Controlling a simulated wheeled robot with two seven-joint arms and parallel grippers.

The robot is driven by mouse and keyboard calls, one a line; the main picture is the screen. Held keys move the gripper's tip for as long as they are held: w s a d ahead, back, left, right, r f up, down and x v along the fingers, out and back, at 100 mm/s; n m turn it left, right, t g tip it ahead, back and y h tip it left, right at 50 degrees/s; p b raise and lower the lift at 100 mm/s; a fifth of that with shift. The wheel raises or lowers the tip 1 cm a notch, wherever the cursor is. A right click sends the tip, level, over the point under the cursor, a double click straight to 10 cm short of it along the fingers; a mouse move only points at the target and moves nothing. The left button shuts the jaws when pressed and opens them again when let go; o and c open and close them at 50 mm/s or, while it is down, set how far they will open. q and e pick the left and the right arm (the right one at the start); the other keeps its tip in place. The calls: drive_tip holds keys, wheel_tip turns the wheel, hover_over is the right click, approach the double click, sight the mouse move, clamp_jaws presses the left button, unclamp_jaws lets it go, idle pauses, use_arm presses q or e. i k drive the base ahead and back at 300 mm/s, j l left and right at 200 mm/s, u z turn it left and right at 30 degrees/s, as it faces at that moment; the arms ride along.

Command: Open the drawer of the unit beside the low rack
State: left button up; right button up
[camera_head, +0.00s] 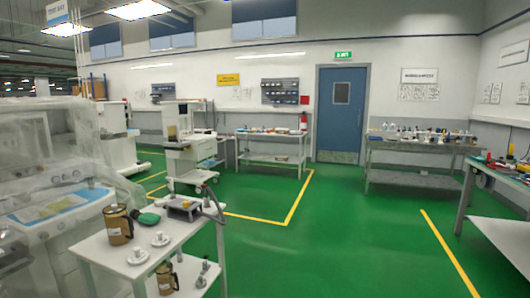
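A white wheeled unit (192,152) stands in the middle distance, left of centre. Its front panels are small here, and I cannot tell which is a drawer or see one pulled out. A low two-level rack (92,244) stands in the left foreground, with canisters on it. Beside it on the left is a larger unit (40,226), partly under clear plastic sheeting; its drawers cannot be made out. I cannot tell for certain which unit the task names. Neither of my grippers is in view.
A two-level bench (272,156) stands by the back wall, right of the middle-distance unit. Another bench (415,180) and a worktable (505,242) stand on the right. A blue door (341,115) is at the back. The green floor (340,240) is clear in the centre.

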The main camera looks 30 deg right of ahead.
sight(206, 150)
drive_tip(key=z, duration=0.5)
drive_tip(key=i+z, duration=0.2)
drive_tip(key=z, duration=0.15)
drive_tip(key=i+l+z, duration=0.25)
drive_tip(key=i, duration=0.65)
drive_tip(key=i+z, duration=0.3)
drive_tip(key=i, duration=0.6)
drive_tip(key=i+j+z, duration=0.25)
drive_tip(key=i, duration=0.65)
drive_tip(key=i+u, duration=0.2)
drive_tip(key=i, duration=0.3)
drive_tip(key=i+u, duration=0.2)
drive_tip(key=i, duration=0.25)
drive_tip(key=i+l+u, duration=0.2)
drive_tip(key=i, duration=0.3)
drive_tip(key=i+u, duration=0.2)
drive_tip(key=i, duration=0.25)
drive_tip(key=i+l+u, duration=0.25)
drive_tip(key=i, duration=0.2)
drive_tip(key=i+l+u, duration=0.1)
drive_tip(key=i+u, duration=0.3)
drive_tip(key=i, duration=3.35)
